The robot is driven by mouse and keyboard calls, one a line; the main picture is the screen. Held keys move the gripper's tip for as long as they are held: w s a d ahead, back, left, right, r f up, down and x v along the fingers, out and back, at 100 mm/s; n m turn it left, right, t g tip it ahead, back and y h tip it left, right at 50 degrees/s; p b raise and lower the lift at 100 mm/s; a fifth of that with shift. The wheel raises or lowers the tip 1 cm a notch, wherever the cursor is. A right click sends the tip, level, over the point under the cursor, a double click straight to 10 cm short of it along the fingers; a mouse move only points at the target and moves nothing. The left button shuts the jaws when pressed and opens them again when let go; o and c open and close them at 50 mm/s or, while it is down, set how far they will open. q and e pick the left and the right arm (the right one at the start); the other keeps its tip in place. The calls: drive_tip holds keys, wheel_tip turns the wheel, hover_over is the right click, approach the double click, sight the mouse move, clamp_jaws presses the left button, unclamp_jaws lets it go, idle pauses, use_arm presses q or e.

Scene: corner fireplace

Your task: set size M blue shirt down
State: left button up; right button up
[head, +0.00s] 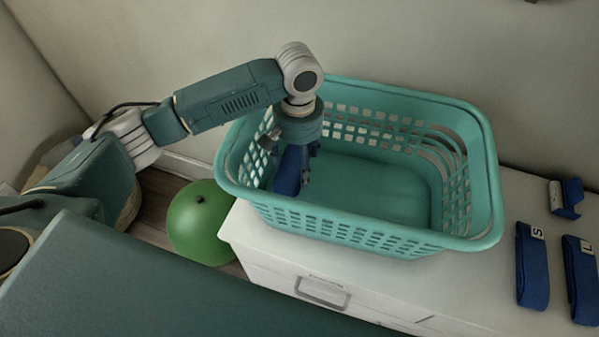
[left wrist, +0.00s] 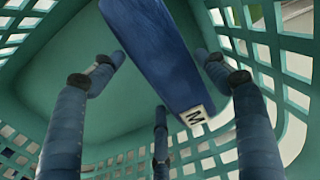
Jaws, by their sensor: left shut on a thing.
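The size M blue shirt (left wrist: 155,45), folded into a narrow strip with a white M tag, is held between the fingers of my left gripper (left wrist: 160,78). In the head view the shirt (head: 288,172) hangs inside the left part of the teal basket (head: 370,238), partly hidden by the gripper (head: 299,165). My left gripper points down inside the basket and is shut on the shirt. Whether the shirt touches the basket floor I cannot tell. My right gripper is not in view.
The basket stands on a white cabinet (head: 275,247) against the wall. Folded blue shirts tagged S (head: 532,265) and L (head: 580,280) lie on the right, with another blue item (head: 566,198) behind them. A green ball (head: 200,222) is on the floor at left. The basket's right part is empty.

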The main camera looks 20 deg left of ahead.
use_arm(q)
drive_tip(key=shift+f, duration=0.7)
wheel_tip(320, 180, down, 4)
drive_tip(key=shift+r, duration=0.25)
drive_tip(key=shift+f, duration=0.25)
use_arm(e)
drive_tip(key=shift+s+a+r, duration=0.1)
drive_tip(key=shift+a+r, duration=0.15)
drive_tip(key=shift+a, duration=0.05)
use_arm(q)
drive_tip(key=shift+f, duration=0.1)
drive_tip(key=o, duration=1.3)
